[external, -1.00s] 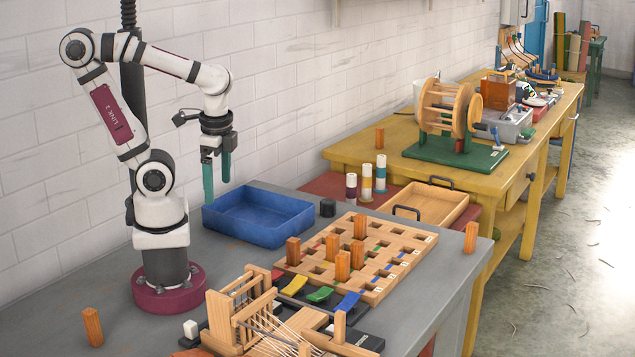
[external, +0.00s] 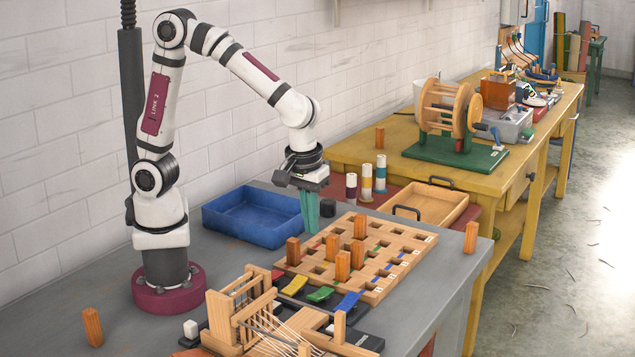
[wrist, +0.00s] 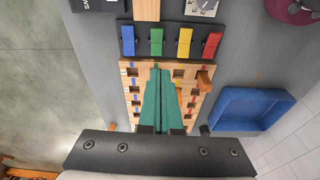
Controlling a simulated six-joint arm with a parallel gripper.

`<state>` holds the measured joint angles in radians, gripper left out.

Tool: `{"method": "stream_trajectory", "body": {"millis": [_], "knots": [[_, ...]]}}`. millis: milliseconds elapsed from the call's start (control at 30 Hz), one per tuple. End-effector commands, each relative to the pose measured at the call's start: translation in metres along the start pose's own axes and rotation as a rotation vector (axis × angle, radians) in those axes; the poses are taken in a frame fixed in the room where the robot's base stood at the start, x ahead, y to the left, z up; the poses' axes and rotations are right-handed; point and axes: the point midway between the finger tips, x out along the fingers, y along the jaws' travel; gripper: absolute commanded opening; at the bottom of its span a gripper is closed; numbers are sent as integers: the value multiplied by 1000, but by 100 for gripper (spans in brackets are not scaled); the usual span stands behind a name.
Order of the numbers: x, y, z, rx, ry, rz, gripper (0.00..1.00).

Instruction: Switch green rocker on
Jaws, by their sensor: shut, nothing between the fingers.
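The green rocker (external: 320,294) is in a row of coloured rockers on a dark panel, in front of the wooden peg board. In the wrist view the green rocker (wrist: 156,42) lies between the blue rocker (wrist: 128,42) and the yellow rocker (wrist: 184,43). Which way it is tipped is hard to tell. My gripper (external: 310,232) is shut and empty, its teal fingers together and pointing down, above the back left of the peg board. In the wrist view its fingertips (wrist: 157,69) show over the board, just below the green rocker, apart from it.
The peg board (external: 392,234) holds several upright wooden pegs close to my fingers. A red rocker (wrist: 212,45) ends the row. A wooden loom (external: 222,318) stands at the front. A blue tray (external: 257,240) and a black cylinder (external: 328,208) are behind.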

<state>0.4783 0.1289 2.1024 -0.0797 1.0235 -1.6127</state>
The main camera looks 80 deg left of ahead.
Motion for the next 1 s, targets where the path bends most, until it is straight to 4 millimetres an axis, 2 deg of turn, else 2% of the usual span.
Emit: {"method": "stream_trajectory", "body": {"millis": [100,367,467,900,1000], "knots": [[3,8,3,-47,0,4,0],[4,7,3,-49,0,4,0],[11,7,3,-49,-1,1,0],[103,6,3,-48,-3,-1,0],[119,7,11,-45,-2,0,0]]}}
